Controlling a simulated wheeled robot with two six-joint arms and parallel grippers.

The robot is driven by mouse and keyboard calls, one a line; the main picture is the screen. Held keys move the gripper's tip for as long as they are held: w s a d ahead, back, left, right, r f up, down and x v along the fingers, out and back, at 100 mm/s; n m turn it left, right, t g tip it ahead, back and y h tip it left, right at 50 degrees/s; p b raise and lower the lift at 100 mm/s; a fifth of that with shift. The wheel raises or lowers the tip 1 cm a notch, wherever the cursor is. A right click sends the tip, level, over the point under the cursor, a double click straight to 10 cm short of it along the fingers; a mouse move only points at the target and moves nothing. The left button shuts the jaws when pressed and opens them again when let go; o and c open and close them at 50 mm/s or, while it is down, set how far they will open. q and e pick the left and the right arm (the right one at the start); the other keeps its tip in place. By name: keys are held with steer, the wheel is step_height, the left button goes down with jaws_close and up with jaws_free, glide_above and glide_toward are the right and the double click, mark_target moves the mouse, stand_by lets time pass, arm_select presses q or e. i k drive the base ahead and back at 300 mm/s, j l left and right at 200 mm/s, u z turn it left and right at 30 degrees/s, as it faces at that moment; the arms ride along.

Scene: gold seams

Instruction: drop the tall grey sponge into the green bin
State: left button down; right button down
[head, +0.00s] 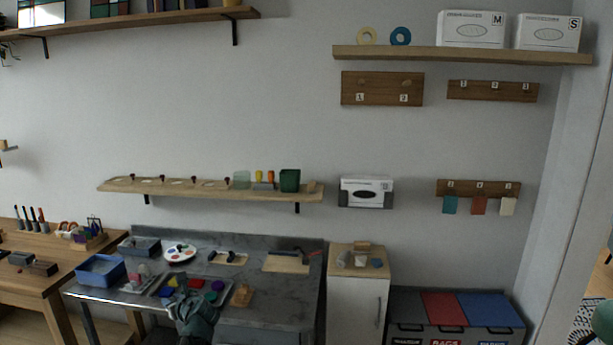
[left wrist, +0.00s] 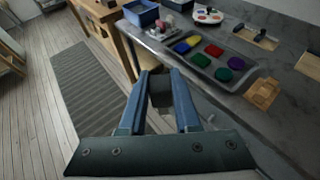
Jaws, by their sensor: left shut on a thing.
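My left gripper (head: 190,304) shows at the bottom of the head view, in front of the metal worktable. In the left wrist view its two blue fingers (left wrist: 160,78) are shut on a dark grey block, which looks like the tall grey sponge (left wrist: 160,97). The sponge cannot be made out in the head view. A dark green container (head: 290,180) stands on the low wall shelf. A green object (head: 604,318) is cut off at the right edge; I cannot tell whether either is the green bin. My right gripper is not in view.
The metal worktable (head: 290,285) holds a blue tub (head: 101,269), a paint tray (left wrist: 247,72) and a wooden block (head: 241,295). A white cabinet (head: 356,300) stands to its right, then a chest with grey, red and blue lids (head: 443,306). Striped mat (left wrist: 95,95) on the floor.

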mark_target(286, 189)
steer(key=i+l, duration=1.3)
steer(key=i+j+u, duration=0.05)
